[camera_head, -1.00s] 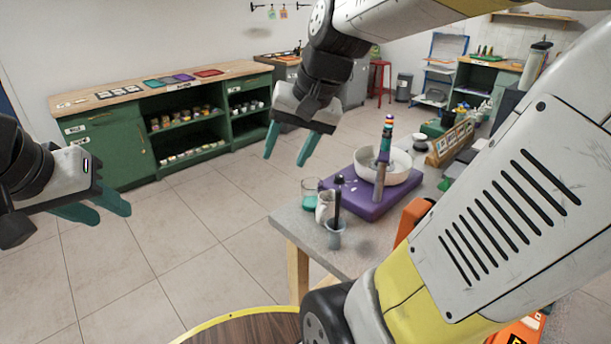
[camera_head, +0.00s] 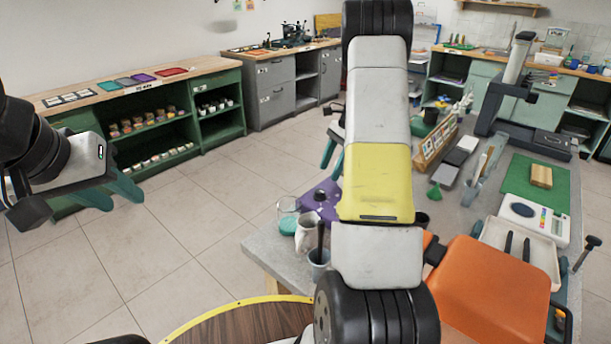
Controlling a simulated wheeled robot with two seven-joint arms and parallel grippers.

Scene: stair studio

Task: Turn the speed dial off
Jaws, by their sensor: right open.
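I cannot make out a speed dial in this view. The purple machine (camera_head: 318,203) on the grey table is mostly hidden behind my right arm; only its left part shows, and its white basin is covered. My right gripper (camera_head: 331,158) is open beyond the arm, partly hidden by it, above and behind the purple machine in the picture. I cannot tell whether it touches anything. My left gripper (camera_head: 112,192) is open and empty at the left, over the floor and well away from the table.
A glass with teal liquid (camera_head: 288,218), a white jug (camera_head: 307,236) and a cup holding a dark tool (camera_head: 318,262) stand at the table's (camera_head: 262,246) near left corner. An orange case (camera_head: 489,297), white device (camera_head: 523,212) and green mat (camera_head: 515,177) lie at the right.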

